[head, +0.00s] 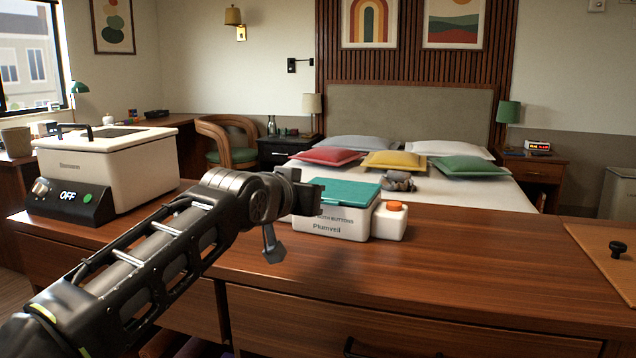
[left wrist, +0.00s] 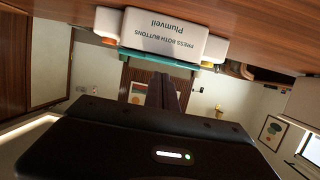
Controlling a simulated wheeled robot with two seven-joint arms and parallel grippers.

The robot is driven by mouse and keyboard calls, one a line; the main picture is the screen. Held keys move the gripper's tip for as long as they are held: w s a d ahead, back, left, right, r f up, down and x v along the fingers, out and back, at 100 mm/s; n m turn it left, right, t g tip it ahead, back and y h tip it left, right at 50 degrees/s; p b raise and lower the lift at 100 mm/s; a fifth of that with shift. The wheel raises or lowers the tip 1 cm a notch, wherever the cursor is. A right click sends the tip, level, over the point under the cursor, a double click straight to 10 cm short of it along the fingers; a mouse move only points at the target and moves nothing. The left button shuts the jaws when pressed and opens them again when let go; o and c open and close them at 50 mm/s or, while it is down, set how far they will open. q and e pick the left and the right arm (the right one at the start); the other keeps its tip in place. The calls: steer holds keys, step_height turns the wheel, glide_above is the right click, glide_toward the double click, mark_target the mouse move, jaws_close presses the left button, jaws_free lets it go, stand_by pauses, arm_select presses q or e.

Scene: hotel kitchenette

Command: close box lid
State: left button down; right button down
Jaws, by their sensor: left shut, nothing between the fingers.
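A white box (head: 335,222) marked "Plumveil" stands on the wooden counter, with a teal lid (head: 347,193) lying over its top. I cannot tell whether the lid is fully seated. An orange button (head: 397,206) tops a white block on the box's right side. My left gripper (head: 312,196) is at the box's left front corner, hiding part of it. The left fingers (left wrist: 171,92) are shut and empty. My right gripper is not visible.
A white appliance (head: 105,165) with an "OFF" display stands at the counter's left. A board with a black knob (head: 618,249) lies at the far right. The counter right of the box is clear. A bed (head: 440,190) with several pillows is behind.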

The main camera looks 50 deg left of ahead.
arm_select(q)
steer(key=s, duration=0.1)
steer(key=s+d+f, duration=0.1)
steer(key=s, duration=0.1)
steer(key=s+d, duration=0.1)
steer(key=shift+s+d+f, duration=0.15)
steer(key=shift+s+f, duration=0.25)
